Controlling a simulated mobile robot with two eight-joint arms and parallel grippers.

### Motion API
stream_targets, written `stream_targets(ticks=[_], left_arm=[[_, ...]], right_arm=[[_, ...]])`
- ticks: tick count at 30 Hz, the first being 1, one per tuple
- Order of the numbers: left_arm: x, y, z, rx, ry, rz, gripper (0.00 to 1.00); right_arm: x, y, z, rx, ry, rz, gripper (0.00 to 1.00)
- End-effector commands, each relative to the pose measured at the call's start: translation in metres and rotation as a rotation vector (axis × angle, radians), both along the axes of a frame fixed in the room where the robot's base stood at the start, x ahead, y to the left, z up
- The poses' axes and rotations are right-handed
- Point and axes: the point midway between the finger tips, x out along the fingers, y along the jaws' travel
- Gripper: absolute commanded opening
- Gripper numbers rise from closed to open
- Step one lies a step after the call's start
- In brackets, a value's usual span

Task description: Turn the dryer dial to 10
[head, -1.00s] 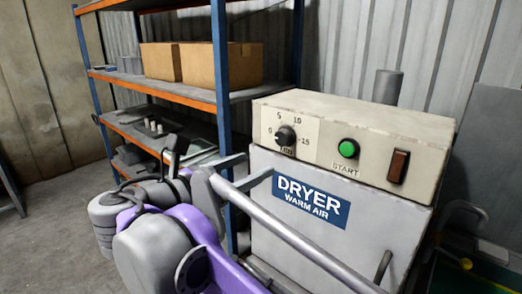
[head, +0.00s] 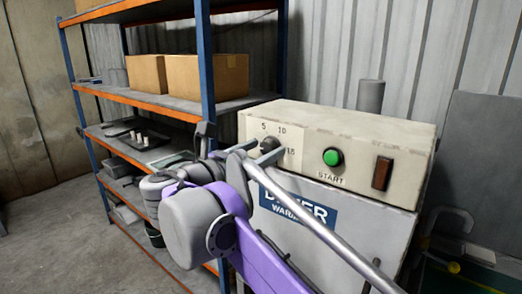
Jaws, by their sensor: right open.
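The dryer (head: 345,215) is a pale cabinet with a beige control box on top. Its dial (head: 269,144) is a small dark knob on a white scale plate (head: 292,141), where the numbers 5, 10 and 15 show. My right gripper (head: 268,149) is open, its two grey fingers reaching toward the dial from the left. In the picture the knob lies between the fingertips. I cannot tell whether they touch it. The lower part of the scale and the knob's pointer are hidden or too small to read. My left gripper is not in view.
A green START button (head: 333,157) and a dark red switch (head: 382,173) sit right of the dial. A blue and orange shelf (head: 160,104) with cardboard boxes (head: 207,77) stands close on the left. My right arm crosses the dryer's front.

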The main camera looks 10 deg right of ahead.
Motion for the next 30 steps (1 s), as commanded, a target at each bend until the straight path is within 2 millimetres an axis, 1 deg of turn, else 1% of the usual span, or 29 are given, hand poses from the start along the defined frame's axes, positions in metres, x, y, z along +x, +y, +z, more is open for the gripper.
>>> stream_targets(ticks=[5,6,8,9,11,12,14,18,25,30], left_arm=[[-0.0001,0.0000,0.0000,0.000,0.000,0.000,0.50],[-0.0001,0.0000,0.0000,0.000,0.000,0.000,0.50],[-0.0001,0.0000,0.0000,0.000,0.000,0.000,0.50],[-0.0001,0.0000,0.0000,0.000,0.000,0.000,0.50],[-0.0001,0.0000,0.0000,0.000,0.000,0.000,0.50],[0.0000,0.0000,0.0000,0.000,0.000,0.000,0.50],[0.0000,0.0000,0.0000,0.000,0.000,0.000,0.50],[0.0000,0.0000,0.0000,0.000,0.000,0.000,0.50],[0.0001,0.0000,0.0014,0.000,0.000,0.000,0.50],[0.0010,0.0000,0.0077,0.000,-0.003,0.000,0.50]], right_arm=[[0.0000,0.0000,0.0000,0.000,0.000,0.000,0.75],[0.0000,0.0000,0.0000,0.000,0.000,0.000,0.72],[-0.0001,0.0000,0.0000,0.000,0.000,0.000,0.61],[-0.0001,0.0000,0.0000,0.000,0.000,0.000,0.54],[-0.0001,0.0000,0.0000,0.000,0.000,0.000,0.43],[-0.0002,0.0001,0.0000,0.000,0.000,0.000,0.36],[-0.0003,0.0000,0.0000,0.000,0.000,0.000,0.25],[-0.0003,0.0000,0.0000,0.000,0.000,0.000,0.00],[-0.0004,0.0000,0.0004,0.006,-0.008,-0.001,0.00],[-0.0007,-0.0001,0.0015,0.036,-0.046,-0.001,0.00]])
